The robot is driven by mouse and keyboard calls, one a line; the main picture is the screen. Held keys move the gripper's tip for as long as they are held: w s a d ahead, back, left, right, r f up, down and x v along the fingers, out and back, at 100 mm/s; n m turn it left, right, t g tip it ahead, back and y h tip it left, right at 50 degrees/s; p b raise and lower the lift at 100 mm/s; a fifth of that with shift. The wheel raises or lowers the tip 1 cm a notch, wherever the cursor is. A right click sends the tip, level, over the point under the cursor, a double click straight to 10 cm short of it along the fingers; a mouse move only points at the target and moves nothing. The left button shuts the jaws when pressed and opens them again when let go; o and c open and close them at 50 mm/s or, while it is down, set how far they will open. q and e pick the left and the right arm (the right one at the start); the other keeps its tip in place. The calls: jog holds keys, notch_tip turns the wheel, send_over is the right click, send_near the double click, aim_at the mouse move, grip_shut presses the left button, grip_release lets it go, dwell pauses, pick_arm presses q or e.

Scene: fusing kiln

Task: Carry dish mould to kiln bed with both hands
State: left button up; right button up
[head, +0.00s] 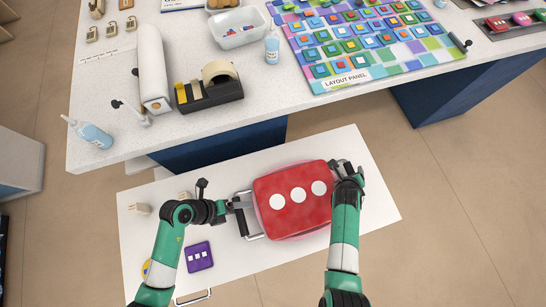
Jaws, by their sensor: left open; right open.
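The dish mould (293,198) is a red, rounded rectangular block with three white dots on top. It sits on a low white surface (375,208) in the lower middle of the head view. A metal handle (245,218) sticks out from its left side. My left gripper (237,204) is open at that handle; I cannot tell whether it touches. My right gripper (342,168) is open at the mould's upper right edge. The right arm hides that side, so any handle there does not show clearly. I cannot make out a kiln bed in this view.
A purple tile (199,257) with white squares and a small beige block (140,209) lie left on the white surface. Behind stands a speckled worktable with a tape dispenser (208,92), bottle (92,133), white roll (152,70) and colourful layout panel (365,45). Floor is clear at right.

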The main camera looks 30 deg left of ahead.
pick_arm(q)
jog(key=shift+f, duration=0.1)
pick_arm(e)
jog(key=shift+f, duration=0.1)
pick_arm(q)
grip_shut()
pick_arm(e)
grip_shut()
dwell(1.0)
